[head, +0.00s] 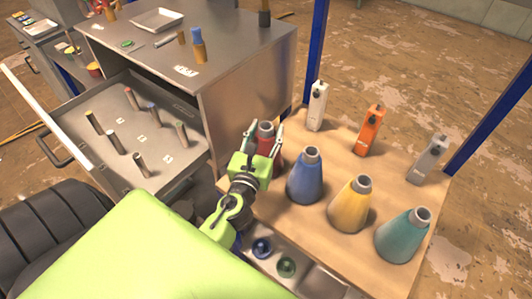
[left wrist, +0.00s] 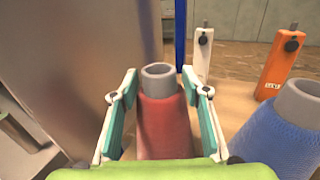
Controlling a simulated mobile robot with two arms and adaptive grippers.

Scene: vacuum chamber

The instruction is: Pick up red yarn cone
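The red yarn cone (head: 266,143) stands upright at the left end of the wooden table, partly hidden by my left gripper in the head view. My left gripper (head: 262,133) has its fingers spread on either side of the cone. In the left wrist view the red cone (left wrist: 164,125), with its grey top, stands between the two fingers of the left gripper (left wrist: 158,85). Small gaps seem to show between the fingers and the cone. My right gripper is in neither view.
Blue (head: 305,178), yellow (head: 351,204) and teal (head: 403,236) cones stand right of the red one. White (head: 318,106), orange (head: 370,131) and grey (head: 429,158) devices stand behind them. A metal cabinet (head: 250,90) with an open drawer (head: 190,150) is close on the left.

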